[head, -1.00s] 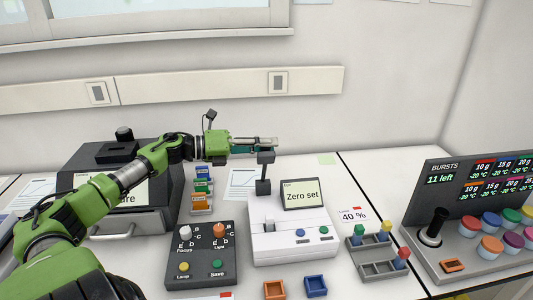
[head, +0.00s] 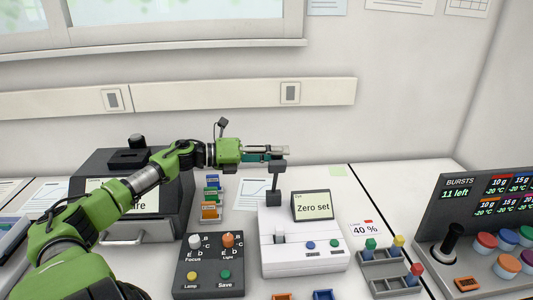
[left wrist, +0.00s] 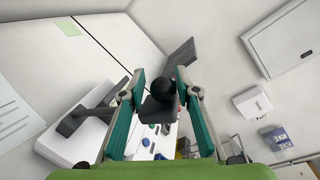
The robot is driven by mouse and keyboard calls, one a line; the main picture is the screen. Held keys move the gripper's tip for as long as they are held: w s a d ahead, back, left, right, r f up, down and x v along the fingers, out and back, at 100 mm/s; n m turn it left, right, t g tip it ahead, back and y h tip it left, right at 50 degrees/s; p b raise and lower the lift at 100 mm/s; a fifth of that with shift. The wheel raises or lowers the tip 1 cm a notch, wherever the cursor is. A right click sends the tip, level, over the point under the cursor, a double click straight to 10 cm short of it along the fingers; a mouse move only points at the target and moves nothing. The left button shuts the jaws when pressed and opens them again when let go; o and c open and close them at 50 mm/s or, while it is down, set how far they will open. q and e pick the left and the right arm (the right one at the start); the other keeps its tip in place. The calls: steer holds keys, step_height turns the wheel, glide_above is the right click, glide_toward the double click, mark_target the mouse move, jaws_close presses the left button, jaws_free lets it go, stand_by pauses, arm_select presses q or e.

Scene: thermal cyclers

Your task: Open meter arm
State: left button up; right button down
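The white meter (head: 303,262) stands on the bench with a tilted screen (head: 312,205) reading "Zero set". Its dark meter arm (head: 274,190) rises at the back left of the meter and ends in a dark block. My left gripper (head: 286,150) is level above that block, reaching in from the left. In the left wrist view my left gripper (left wrist: 163,93) is open, its teal fingers wide apart. A round black knob (left wrist: 163,91) on a dark block shows between them, with gaps on both sides. The white meter body (left wrist: 75,148) is at lower left there. My right gripper is not in view.
A dark control box (head: 209,262) with knobs stands left of the meter. Small coloured boxes (head: 211,205) stand behind it. A grey rack (head: 388,276) with coloured pieces is to the right, and the BURSTS panel (head: 490,205) is at far right. The wall is close behind.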

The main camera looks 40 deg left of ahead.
arm_select(q)
steer(key=v, duration=1.2)
stand_by(0.5)
